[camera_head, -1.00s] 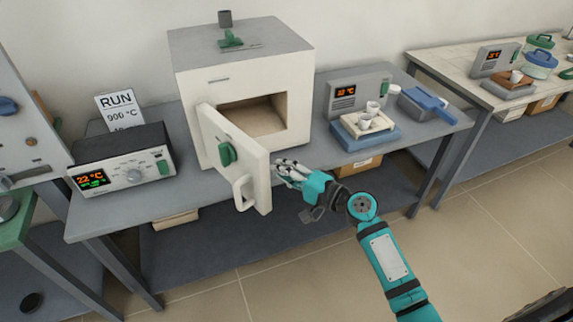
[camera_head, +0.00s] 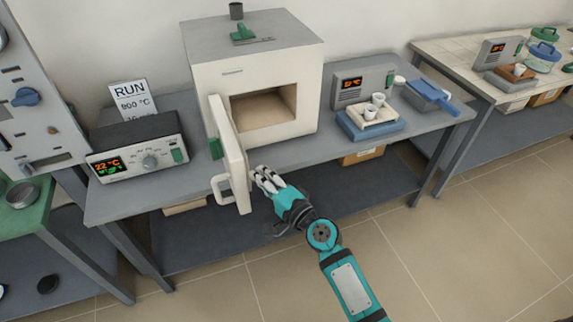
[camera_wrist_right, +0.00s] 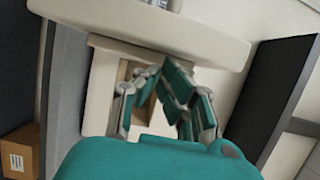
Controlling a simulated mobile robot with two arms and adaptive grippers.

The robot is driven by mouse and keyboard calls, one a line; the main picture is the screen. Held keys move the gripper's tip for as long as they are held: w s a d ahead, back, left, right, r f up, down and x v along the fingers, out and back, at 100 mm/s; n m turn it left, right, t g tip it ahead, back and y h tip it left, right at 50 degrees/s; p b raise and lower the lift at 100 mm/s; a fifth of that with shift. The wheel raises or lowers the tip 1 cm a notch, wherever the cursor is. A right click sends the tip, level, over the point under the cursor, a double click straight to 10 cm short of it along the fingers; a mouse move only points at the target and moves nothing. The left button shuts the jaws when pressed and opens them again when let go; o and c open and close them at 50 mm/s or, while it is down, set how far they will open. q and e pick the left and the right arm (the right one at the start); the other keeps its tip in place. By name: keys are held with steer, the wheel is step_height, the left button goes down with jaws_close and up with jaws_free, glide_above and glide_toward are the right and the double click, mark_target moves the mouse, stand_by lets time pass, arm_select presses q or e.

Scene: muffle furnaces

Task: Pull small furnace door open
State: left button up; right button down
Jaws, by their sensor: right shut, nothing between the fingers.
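The small cream furnace (camera_head: 300,62) stands on the grey bench, its chamber opening (camera_head: 262,106) in plain view. Its door (camera_head: 235,160) is hinged at the left and swung well out toward me, seen nearly edge-on. A white handle (camera_head: 221,188) and a green latch knob (camera_head: 215,148) are on the door's outer face, to the left. My right gripper (camera_head: 265,178) is shut and empty at the right, inner side of the door, close to its free edge. In the right wrist view the fingers (camera_wrist_right: 165,100) are in front of the pale door (camera_wrist_right: 150,28); contact is unclear. My left gripper is not in view.
A controller box (camera_head: 138,150) with a RUN sign stands left of the furnace. Open floor (camera_head: 420,240) lies in front.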

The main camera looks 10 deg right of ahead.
mark_target(226, 179)
steer(key=a, duration=0.4)
steer(key=s+a, duration=0.1)
steer(key=a, duration=0.2)
steer(key=shift+f+p, duration=0.15)
steer(key=shift+p, duration=0.15)
steer(key=shift+d, duration=0.15)
